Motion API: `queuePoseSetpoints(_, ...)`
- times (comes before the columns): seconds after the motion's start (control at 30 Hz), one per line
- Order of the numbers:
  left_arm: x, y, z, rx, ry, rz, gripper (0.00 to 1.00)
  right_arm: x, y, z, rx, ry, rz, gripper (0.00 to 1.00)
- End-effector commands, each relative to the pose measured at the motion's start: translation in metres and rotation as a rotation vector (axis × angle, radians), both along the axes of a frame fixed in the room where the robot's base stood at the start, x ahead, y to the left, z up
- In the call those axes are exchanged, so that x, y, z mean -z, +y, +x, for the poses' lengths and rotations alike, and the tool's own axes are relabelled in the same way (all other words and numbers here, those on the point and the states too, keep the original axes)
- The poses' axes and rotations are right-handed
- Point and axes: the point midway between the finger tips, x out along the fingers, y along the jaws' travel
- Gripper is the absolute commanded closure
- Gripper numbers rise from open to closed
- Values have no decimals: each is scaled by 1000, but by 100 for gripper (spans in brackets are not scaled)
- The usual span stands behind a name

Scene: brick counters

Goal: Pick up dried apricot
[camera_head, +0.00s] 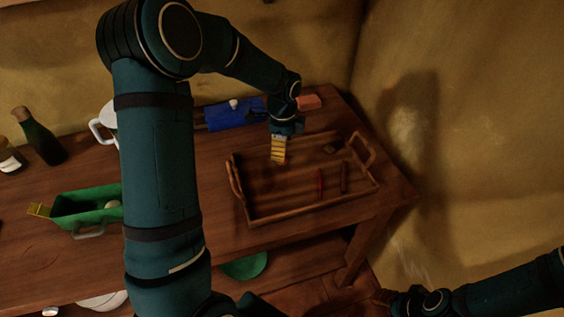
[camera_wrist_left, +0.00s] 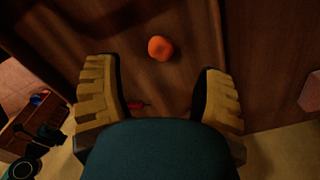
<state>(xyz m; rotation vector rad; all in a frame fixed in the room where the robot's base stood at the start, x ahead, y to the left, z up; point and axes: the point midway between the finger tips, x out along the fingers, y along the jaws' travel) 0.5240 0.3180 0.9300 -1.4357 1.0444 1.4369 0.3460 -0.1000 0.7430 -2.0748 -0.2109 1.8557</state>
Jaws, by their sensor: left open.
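The dried apricot (camera_wrist_left: 160,48) is a small round orange piece on a brown wooden surface in the left wrist view. It lies beyond my left fingertips, roughly midway between them, and touches neither finger. My left gripper (camera_head: 279,158) points down over the wooden tray (camera_head: 287,214) in the head view; its yellow ridged fingers stand wide apart and empty in the left wrist view (camera_wrist_left: 157,80). In the head view the gripper mostly hides the apricot; a small orange-red patch shows at the fingertips. My right gripper (camera_head: 384,297) is low at the bottom right, dark and unclear.
The tray has raised handles and holds a red stick (camera_head: 320,183), a dark stick (camera_head: 344,178) and a dark lump (camera_head: 331,149). A blue item (camera_head: 232,117) and a salmon block (camera_head: 309,102) lie behind it. A green crate (camera_head: 88,205) stands left. Walls close the back and right.

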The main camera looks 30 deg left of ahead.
Motion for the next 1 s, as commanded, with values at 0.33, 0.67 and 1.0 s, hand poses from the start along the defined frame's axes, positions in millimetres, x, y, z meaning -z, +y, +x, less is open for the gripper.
queuePoseSetpoints(0.33,34,3,0,-2,2,-1,31,11,0,2,1,-5,-1,53)
queuePoseSetpoints(0.67,54,2,0,-2,-1,-1,31,15,0,3,2,-8,-1,53)
queuePoseSetpoints(1.0,53,2,0,-1,-1,-1,85,15,0,3,2,-8,-1,53)
